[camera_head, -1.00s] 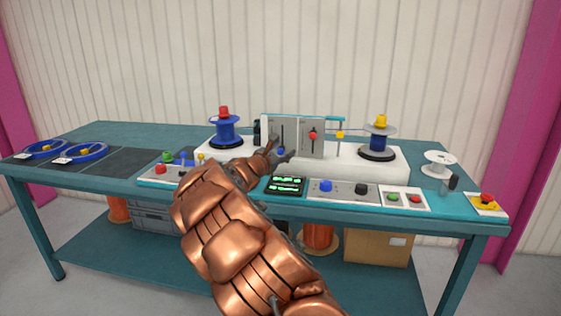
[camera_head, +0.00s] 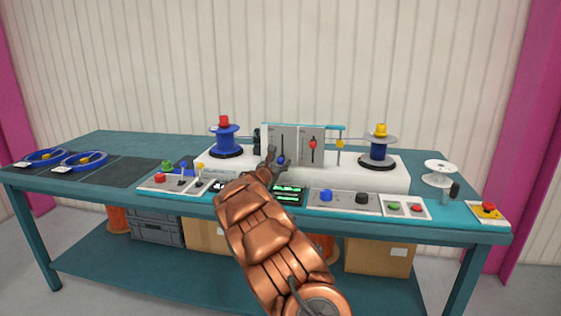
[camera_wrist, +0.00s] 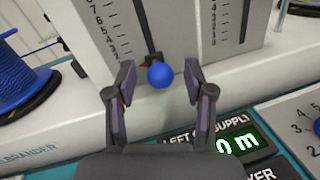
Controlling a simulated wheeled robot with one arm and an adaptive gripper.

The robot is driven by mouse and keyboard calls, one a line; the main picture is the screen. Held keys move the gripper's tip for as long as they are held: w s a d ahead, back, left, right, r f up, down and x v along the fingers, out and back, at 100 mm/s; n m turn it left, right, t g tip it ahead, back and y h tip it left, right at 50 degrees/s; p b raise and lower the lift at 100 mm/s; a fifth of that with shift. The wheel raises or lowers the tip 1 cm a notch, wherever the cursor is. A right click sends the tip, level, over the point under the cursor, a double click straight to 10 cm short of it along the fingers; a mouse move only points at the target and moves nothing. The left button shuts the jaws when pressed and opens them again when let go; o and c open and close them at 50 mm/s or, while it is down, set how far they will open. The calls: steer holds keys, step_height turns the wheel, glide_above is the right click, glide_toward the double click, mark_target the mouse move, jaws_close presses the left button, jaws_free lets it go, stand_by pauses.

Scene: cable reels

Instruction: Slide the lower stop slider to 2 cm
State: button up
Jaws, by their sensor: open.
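The lower stop slider is a blue ball knob (camera_wrist: 160,75) on a dark stem at the low end of a vertical slot in a grey scale plate (camera_wrist: 105,15). In the head view my gripper (camera_head: 275,158) reaches up to the plate. The number at the knob's height is not readable.
A second grey plate with a red knob (camera_head: 313,144) stands to the right. A blue reel (camera_head: 225,139) is at left and another spool (camera_head: 379,152) at right on the white machine base. A display (camera_head: 288,194) and button panels line the front.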

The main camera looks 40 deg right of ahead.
steer(key=shift+w+d, duration=0.3)
steer(key=shift+d, duration=0.3)
steer(key=shift+c, duration=0.4)
jaws_close()
